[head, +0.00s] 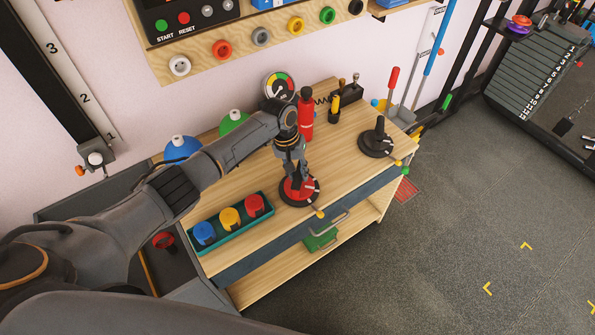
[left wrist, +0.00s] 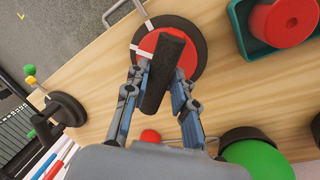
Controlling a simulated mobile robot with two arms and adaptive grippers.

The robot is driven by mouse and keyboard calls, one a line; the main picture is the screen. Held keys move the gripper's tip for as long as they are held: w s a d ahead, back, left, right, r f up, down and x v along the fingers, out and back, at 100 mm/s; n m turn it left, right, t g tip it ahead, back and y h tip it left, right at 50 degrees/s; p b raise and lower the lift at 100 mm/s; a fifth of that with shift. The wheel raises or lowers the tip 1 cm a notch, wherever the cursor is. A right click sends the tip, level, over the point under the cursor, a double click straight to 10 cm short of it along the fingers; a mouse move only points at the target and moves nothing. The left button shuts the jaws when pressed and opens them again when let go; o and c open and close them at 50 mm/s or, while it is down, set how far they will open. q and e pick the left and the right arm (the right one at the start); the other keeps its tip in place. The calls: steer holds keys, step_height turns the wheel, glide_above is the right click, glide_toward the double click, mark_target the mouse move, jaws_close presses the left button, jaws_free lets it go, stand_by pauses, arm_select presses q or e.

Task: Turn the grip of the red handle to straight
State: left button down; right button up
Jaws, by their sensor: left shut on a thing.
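The red handle (head: 289,192) is a round red disc in a dark ring on the wooden bench top. In the left wrist view the red disc (left wrist: 147,43) carries a black bar-shaped grip (left wrist: 165,75), which runs slightly aslant from top to bottom. White marks show at the ring's left side. My left gripper (head: 297,180) reaches down over the handle. In the left wrist view the left gripper's fingers (left wrist: 160,92) stand on both sides of the black grip, shut on it. The fingers and arm hide part of the grip in the head view. My right gripper is not in view.
A teal tray (head: 229,236) with blue, yellow and red knobs lies left of the handle. A black handle (head: 376,140) stands at the bench's right. A red upright cylinder (head: 306,117), a gauge (head: 279,84) and green and blue domes stand behind. The floor at right is mostly clear.

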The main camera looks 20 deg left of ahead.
arm_select(q)
steer(key=m, duration=0.4)
steer(key=shift+w+a+g+b, duration=0.1)
steer(key=shift+g+b, duration=0.2)
steer(key=shift+g, duration=0.1)
steer(key=m+b, duration=0.1)
steer(key=m, duration=0.3)
steer(key=shift+w+m+g, duration=0.15)
steer(key=shift+m+g, duration=0.15)
steer(key=shift+g, duration=0.1)
steer(key=shift+y, duration=0.3)
steer(key=c, duration=1.1)
jaws_free()
steer(key=r, duration=0.4)
steer(key=w+a+r, duration=0.1)
steer(key=r, duration=0.3)
steer(key=a+r, duration=0.1)
steer(key=r, duration=0.2)
steer(key=shift+w+r, duration=0.25)
steer(key=shift+r, duration=0.15)
